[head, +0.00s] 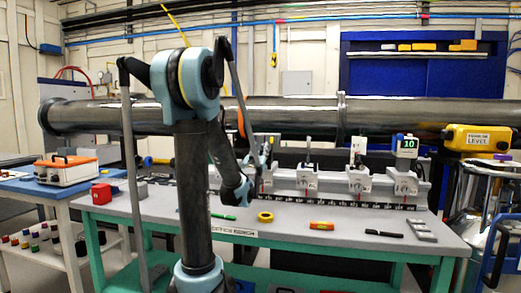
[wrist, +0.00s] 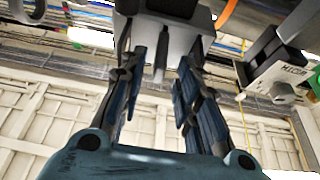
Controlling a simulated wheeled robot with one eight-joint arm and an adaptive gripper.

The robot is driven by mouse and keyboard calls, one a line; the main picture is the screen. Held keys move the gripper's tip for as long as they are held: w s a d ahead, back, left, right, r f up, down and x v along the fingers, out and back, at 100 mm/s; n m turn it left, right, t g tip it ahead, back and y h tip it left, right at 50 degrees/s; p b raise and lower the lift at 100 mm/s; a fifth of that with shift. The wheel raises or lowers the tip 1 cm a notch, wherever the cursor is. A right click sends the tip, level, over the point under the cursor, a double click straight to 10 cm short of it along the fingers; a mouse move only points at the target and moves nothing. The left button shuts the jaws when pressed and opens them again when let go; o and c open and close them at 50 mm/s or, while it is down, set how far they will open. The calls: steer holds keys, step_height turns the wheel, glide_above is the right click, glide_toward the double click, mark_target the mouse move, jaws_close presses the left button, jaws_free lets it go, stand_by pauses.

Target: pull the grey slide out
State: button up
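In the wrist view, which looks tilted over, my gripper (wrist: 161,85) has its two dark blue-grey fingers apart. A light grey block (wrist: 178,40) is at the top between the fingertips, and a narrow darker grey tab (wrist: 160,62) sticks out from it into the gap. The tab looks clear of both fingers; contact with the block cannot be told. This seems to be part of the grey slide. In the head view my gripper (head: 256,150) is beside the leftmost grey carriage (head: 266,182) on the bench rail, partly hidden by my arm.
More grey carriages (head: 307,182) stand along the rail to the right. A large steel pipe (head: 290,110) runs behind.

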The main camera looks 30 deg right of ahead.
steer(key=shift+x, duration=1.4)
jaws_close()
steer(key=shift+s+a, duration=1.6)
steer(key=shift+a, duration=0.15)
steer(key=shift+f, duration=0.1)
jaws_free()
steer(key=shift+a, duration=0.1)
